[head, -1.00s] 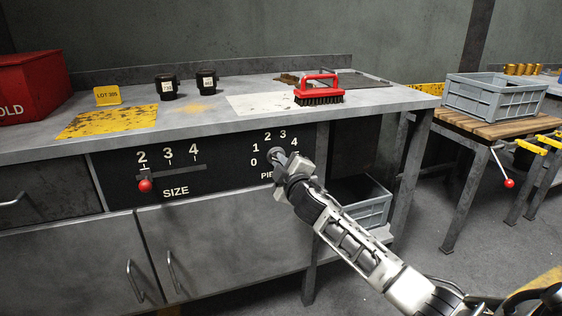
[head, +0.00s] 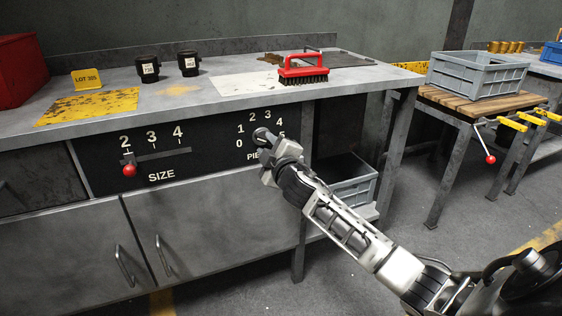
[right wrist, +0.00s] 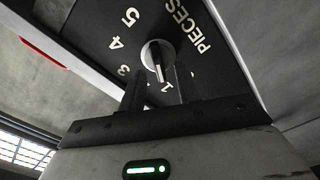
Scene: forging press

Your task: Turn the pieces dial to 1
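The pieces dial (head: 262,136) is on the dark front panel of the bench, mostly behind my right gripper in the head view. In the right wrist view the dial (right wrist: 157,60) is a round knob with a raised bar, ringed by white numbers. One end of the bar lies toward the 1 (right wrist: 166,87); I cannot tell which end is the pointer. My right gripper (right wrist: 160,92) is open, its two dark fingers apart on either side of the bar's line, with gaps showing. Contact with the knob cannot be told. The 2 and 0 are hidden in the wrist view. My left gripper is not in view.
The size slider (head: 130,170) with a red knob sits left of the dial, at 2. Above, the bench top (head: 200,105) holds a red brush (head: 302,69), two black cups and a yellow lot sign. A grey crate (head: 352,178) is under the bench's right end.

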